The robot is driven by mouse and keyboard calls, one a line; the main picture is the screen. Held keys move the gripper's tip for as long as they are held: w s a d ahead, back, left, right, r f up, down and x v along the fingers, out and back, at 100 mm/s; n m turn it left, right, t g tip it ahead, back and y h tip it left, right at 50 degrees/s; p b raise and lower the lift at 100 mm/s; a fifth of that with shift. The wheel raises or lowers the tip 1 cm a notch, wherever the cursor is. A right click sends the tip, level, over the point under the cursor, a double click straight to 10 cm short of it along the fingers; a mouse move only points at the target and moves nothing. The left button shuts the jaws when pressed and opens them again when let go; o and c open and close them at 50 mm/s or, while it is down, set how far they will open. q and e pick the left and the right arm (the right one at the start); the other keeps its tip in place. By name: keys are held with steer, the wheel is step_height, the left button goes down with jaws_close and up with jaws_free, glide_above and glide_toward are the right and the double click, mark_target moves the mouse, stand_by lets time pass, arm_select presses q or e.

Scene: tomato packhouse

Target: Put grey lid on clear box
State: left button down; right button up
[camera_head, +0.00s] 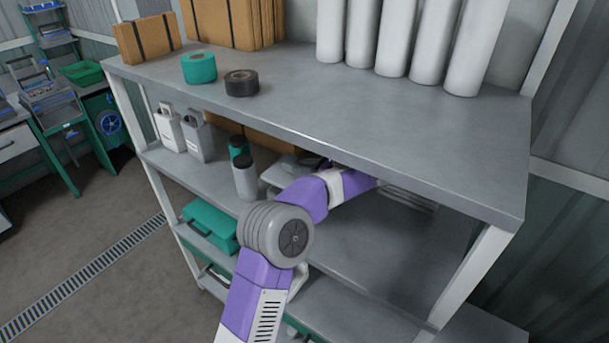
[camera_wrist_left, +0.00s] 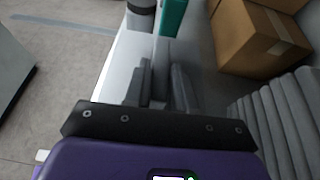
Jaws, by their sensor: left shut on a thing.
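My left arm reaches in under the top board of the shelving, over the second shelf. The left gripper (camera_head: 314,162) is a small dark shape there, partly hidden by the arm and the top board. A flat light-grey piece, apparently the grey lid (camera_head: 284,174), shows at its fingers, just right of the bottles. In the left wrist view the gripper (camera_wrist_left: 162,88) has its two grey fingers close around a thin grey piece, whose outline is hard to make out. I cannot make out the clear box in either view. My right gripper is not in view.
A cardboard box (camera_wrist_left: 258,38) and grey ribbed things (camera_wrist_left: 277,122) lie alongside. The top board (camera_head: 370,120) is a low ceiling over the arm.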

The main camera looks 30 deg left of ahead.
arm_select(q)
steer(key=shift+a+f, duration=0.1)
steer(key=shift+f, duration=1.7)
steer(key=shift+f+b, duration=0.3)
steer(key=shift+f, duration=0.05)
steer(key=c, duration=0.9)
jaws_free()
steer(key=shift+c, duration=0.2)
steer(key=shift+r+p, duration=0.35)
steer(key=shift+p, duration=0.1)
steer(key=shift+d+r, duration=0.25)
steer(key=shift+d, duration=0.05)
steer(key=b+v, duration=0.1)
steer(key=v, duration=1)
steer(key=shift+d, duration=0.25)
